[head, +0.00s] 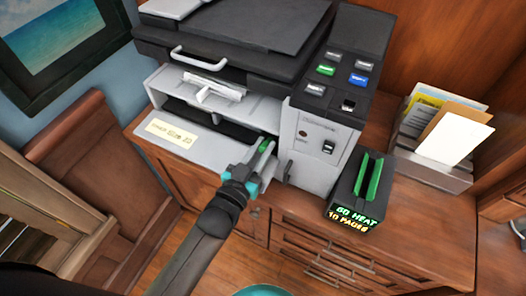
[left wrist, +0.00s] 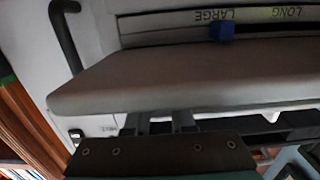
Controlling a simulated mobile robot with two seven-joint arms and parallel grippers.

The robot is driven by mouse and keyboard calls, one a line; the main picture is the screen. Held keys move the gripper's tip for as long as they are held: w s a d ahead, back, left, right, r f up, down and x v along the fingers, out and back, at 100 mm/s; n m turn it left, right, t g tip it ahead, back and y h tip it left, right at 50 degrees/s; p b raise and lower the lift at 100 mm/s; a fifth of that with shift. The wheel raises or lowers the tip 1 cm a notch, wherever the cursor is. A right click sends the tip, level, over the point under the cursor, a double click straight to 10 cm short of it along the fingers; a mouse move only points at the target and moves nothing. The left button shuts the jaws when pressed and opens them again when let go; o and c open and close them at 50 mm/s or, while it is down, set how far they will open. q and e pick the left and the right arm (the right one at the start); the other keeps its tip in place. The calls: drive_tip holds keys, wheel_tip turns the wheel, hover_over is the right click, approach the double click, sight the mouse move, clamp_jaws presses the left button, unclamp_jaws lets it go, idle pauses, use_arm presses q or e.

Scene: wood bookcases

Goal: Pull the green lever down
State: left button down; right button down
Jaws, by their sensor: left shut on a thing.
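The grey printer (head: 235,115) stands on the wooden cabinet, with its front open and a flat tray (head: 178,140) sticking out. The green lever (head: 265,144) shows as a small green patch at the right side of the opening, between the fingertips of my left gripper (head: 262,158). The gripper is shut on it, in front of the printer's right-hand housing. In the left wrist view its fingers (left wrist: 170,123) reach under a grey panel (left wrist: 170,80), and the lever cannot be made out. My right gripper is not in view.
A black box with green slots and lit text (head: 358,195) stands right of the printer. A paper rack (head: 430,170) is behind it. A metal handle (head: 198,60) is above the opening. The left wrist view shows a blue slider (left wrist: 222,32) beside printed labels.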

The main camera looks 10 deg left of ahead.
use_arm(q)
drive_tip(key=shift+f, duration=0.1)
idle(0.3)
drive_tip(key=c, duration=0.8)
unclamp_jaws()
drive_tip(key=shift+o, duration=0.2)
drive_tip(key=p+v, duration=0.1)
drive_tip(key=v, duration=1.4)
drive_tip(key=shift+s+f, duration=0.15)
drive_tip(key=shift+s, duration=0.05)
